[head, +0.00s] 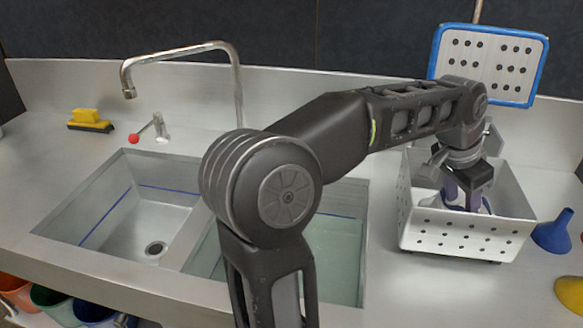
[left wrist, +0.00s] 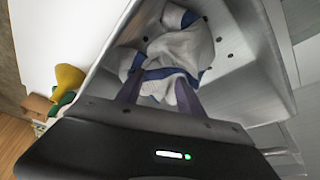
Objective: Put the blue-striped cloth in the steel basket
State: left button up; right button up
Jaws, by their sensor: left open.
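The white cloth with blue stripes (left wrist: 180,48) lies crumpled inside the steel basket (head: 462,240), as the left wrist view shows. The basket is a perforated metal box on the counter at the right; its wall also shows in the left wrist view (left wrist: 245,75). In the head view only a little of the cloth shows behind the fingers. My left gripper (head: 464,200) points down into the basket. Its two fingers (left wrist: 160,88) are open and spread at the near part of the cloth; I cannot tell whether they touch it. My right gripper is not in view.
A double sink (head: 130,205) with a tall faucet (head: 180,52) is at the left and middle. A yellow sponge (head: 88,118) lies behind it. A blue funnel (head: 553,232) and a yellow one (head: 570,292) stand right of the basket. A blue-rimmed perforated panel (head: 487,65) stands behind.

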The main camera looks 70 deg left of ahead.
pick_arm(q)
jog(key=shift+o, duration=0.7)
jog(key=shift+o, duration=0.6)
jog(key=o, duration=0.6)
jog(key=shift+s+r+g+p, duration=0.35)
jog(key=shift+r+p, duration=0.65)
jog(key=shift+p, duration=1.05)
jog(key=shift+s+r+g+p, duration=0.1)
jog(key=shift+r+g+p, duration=0.7)
jog(key=shift+p, duration=1.3)
jog(key=shift+s+r+g+p, duration=0.25)
jog(key=shift+r+p, duration=0.95)
jog(key=shift+p, duration=0.85)
